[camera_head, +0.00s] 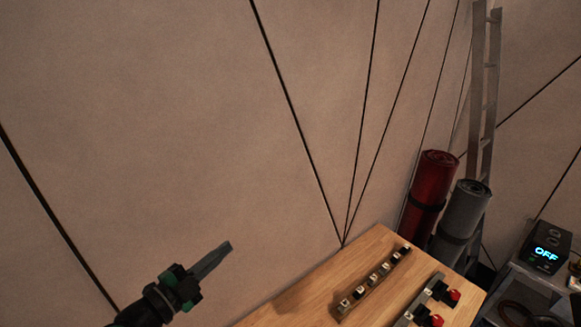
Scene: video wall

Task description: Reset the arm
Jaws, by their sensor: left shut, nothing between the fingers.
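My left gripper (212,261) is in the lower left of the head view, its arm coming up from the bottom edge. Its grey fingers are together and hold nothing. It is left of the wooden table (302,301), apart from it, in front of the bare wall. My right gripper is not in the view.
On the table lie a wooden strip (357,299) with several small blocks and a grey strip (428,296) with red knobs (454,295). Red (432,183) and grey (463,214) rolls and a ladder (488,90) stand behind. A box reading "OFF" (547,249) sits at right.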

